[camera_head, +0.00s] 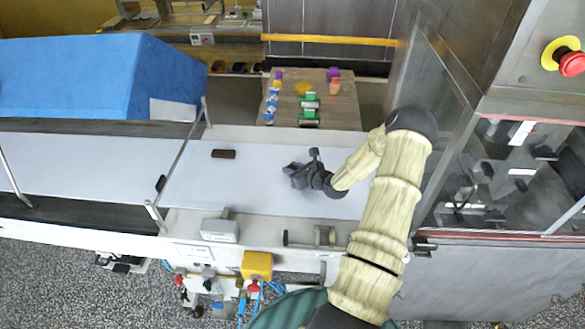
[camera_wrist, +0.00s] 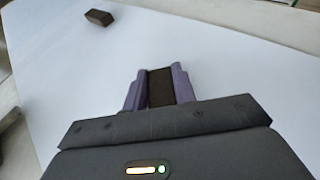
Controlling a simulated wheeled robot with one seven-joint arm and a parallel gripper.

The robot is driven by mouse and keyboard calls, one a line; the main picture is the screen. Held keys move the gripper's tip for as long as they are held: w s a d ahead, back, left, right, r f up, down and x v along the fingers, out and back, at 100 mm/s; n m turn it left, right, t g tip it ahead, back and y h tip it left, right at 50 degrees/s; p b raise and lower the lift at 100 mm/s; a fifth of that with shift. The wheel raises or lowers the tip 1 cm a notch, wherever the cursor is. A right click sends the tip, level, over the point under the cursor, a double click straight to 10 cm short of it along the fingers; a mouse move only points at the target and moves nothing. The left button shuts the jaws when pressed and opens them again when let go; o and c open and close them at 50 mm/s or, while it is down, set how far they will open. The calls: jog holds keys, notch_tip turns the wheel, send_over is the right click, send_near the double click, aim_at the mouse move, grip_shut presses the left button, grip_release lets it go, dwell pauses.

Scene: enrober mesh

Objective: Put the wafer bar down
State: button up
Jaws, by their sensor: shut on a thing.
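In the wrist view, my gripper (camera_wrist: 160,88) is shut on a dark brown wafer bar (camera_wrist: 160,90), which sits between the two purple fingers. In the head view, my gripper (camera_head: 292,170) is over the white belt (camera_head: 230,190), right of its middle, and the held bar cannot be made out there. I cannot tell whether the held bar touches the belt. A second brown bar (camera_head: 223,154) lies on the belt, left of my gripper and apart from it. It also shows at the upper left of the wrist view (camera_wrist: 99,17).
A steel machine with windows (camera_head: 510,180) stands at the right. A blue cover (camera_head: 90,75) is at the upper left. A wooden board (camera_head: 340,105) with several small coloured things lies behind the belt. The belt around the second bar is clear.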

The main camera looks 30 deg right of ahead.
jog(key=shift+f, duration=0.2)
jog(key=o, duration=0.8)
jog(key=shift+c, duration=0.2)
jog(key=shift+r, duration=0.1)
jog(key=shift+r, duration=0.2)
jog(key=shift+s+d, duration=0.15)
jog(key=shift+s, duration=0.15)
jog(key=b+v, duration=0.3)
jog(key=v, duration=0.8)
jog(key=shift+s, duration=0.15)
